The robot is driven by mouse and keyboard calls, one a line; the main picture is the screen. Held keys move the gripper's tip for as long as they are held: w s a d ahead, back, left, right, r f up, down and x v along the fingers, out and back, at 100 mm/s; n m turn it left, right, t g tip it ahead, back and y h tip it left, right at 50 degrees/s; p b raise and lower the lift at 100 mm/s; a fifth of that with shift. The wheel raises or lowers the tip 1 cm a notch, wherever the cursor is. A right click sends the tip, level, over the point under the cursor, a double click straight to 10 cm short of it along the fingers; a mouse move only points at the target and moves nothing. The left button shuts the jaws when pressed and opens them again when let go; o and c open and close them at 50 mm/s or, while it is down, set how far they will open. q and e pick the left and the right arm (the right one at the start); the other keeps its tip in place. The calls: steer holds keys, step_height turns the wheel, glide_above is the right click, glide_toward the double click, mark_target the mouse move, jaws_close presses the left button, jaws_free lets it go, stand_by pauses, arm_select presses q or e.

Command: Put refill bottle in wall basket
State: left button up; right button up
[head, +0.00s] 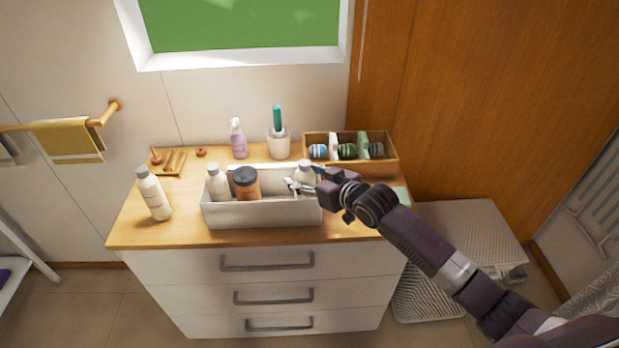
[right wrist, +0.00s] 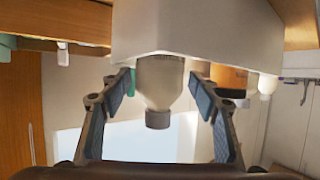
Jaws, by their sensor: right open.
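A white open basket (head: 262,213) stands on the wooden top of the dresser. Inside it, a white bottle (head: 218,184) is at the left, an orange-brown jar with a dark lid (head: 246,186) is beside it, and a white bottle with a grey cap (head: 305,172) is at the right end. My right gripper (head: 303,187) is open at that right-end bottle. In the right wrist view, inverted, this bottle (right wrist: 159,82) sits between the spread fingers (right wrist: 160,110), its lower body hidden by the basket wall (right wrist: 205,35). Another white bottle (head: 153,194) stands on the dresser's left. My left gripper is out of view.
A wooden box with rolled items (head: 390,165) stands behind my right gripper. A purple spray bottle (head: 239,142) and a white cup with a green item (head: 279,145) stand behind the basket.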

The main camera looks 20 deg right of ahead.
steer(key=b+v, duration=0.2)
steer(key=v, duration=1)
steer(key=shift+r, duration=0.15)
